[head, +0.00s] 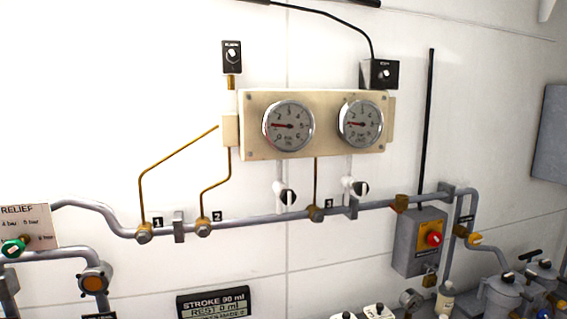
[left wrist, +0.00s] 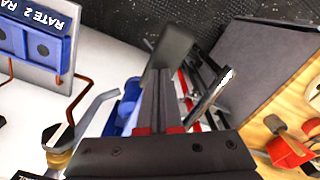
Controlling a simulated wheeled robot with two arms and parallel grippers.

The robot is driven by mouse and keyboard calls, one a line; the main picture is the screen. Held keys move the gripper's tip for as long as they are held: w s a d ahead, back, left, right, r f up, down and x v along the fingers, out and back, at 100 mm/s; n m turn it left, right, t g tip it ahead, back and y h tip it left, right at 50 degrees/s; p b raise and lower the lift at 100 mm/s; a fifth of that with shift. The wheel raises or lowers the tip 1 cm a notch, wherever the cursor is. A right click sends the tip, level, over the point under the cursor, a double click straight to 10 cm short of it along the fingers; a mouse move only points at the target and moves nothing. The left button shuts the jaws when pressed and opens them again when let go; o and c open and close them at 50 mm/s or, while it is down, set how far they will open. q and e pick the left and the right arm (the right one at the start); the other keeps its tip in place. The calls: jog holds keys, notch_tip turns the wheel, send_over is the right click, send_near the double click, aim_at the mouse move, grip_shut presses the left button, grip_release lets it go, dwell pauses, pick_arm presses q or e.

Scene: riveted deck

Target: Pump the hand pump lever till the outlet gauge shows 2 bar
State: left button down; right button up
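Two round gauges sit on a cream panel (head: 256,146) in the head view. On the left gauge (head: 300,137) and the right gauge (head: 372,134) the red needles point left, just below the 2 mark. The small lettering is too blurred to tell which is the outlet gauge. No pump lever can be made out with certainty. My left gripper (left wrist: 162,98) shows in the left wrist view with dark fingers close together; whether they hold anything is unclear. A slanted metal bar (left wrist: 212,95) lies just right of them. My right gripper is not in view.
Grey pipework (head: 270,216) with numbered brass fittings runs along the white wall. A grey box with a red knob (head: 434,239) is at right. In the left wrist view are a blue block (left wrist: 35,40), a brass fitting (left wrist: 60,160) and a red-handled part (left wrist: 287,150).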

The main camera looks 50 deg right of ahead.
pick_arm(q)
notch_tip(320, 180, down, 5)
jog(key=b, duration=0.3)
jog(key=shift+f+b, duration=0.1)
jog(key=shift+b, duration=0.25)
notch_tip(320, 180, up, 8)
jog(key=p, duration=0.6)
jog(key=shift+f, duration=0.15)
dwell(1.5)
notch_tip(320, 180, down, 5)
jog(key=b, duration=0.5)
jog(key=shift+f, duration=0.1)
jog(key=shift+r+p, duration=0.55)
notch_tip(320, 180, up, 4)
jog(key=p, duration=0.3)
jog(key=shift+p, duration=0.35)
dwell(0.4)
